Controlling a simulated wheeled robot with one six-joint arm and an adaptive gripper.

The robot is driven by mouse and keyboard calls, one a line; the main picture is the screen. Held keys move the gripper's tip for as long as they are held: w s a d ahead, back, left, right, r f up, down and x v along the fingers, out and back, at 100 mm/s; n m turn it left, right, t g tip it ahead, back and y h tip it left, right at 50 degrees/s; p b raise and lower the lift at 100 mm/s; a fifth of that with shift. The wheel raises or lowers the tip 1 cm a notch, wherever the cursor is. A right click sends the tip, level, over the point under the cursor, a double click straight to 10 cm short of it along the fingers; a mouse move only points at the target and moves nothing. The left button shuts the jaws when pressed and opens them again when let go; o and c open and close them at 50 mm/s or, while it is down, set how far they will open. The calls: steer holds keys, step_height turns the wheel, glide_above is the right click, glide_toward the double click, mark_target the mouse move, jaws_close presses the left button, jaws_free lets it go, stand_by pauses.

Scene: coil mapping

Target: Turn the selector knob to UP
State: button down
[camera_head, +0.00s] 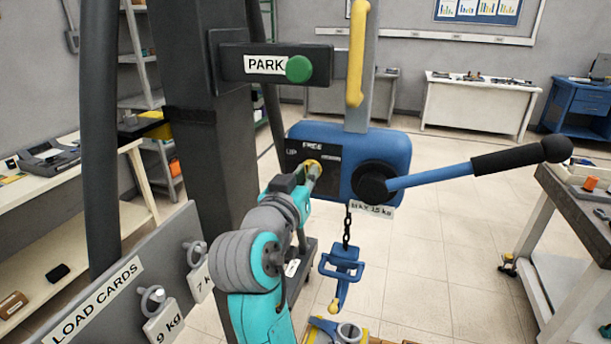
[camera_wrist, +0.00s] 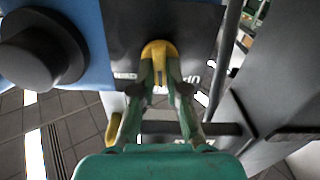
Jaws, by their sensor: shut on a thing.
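The yellow selector knob (camera_head: 313,164) sits on the dark plate (camera_head: 295,168) at the left of the blue hoist body (camera_head: 385,150). The plate's lettering reads UP at left and FREE at top middle; a third label at right is too blurred to read. My gripper (camera_head: 311,179) reaches the knob from the front. In the wrist view the green fingers (camera_wrist: 166,82) are closed around the narrow part of the yellow knob (camera_wrist: 158,50). The fingers partly hide the knob and labels, so I cannot tell exactly where its pointer stands.
A blue lever (camera_head: 435,178) with a black grip extends right from the hoist's black hub. A chain with a blue hook block (camera_head: 341,265) hangs below. A PARK bracket (camera_head: 275,65) with a green button is above, and a load-card board (camera_head: 110,295) stands at lower left.

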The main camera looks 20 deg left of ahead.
steer(key=n, duration=0.6)
steer(key=shift+a+n, duration=0.15)
steer(key=shift+n, duration=0.25)
stand_by(0.4)
steer(key=c, duration=1.2)
jaws_free()
steer(key=s, duration=1.2)
steer(key=shift+a+f, duration=0.1)
steer(key=shift+a, duration=0.1)
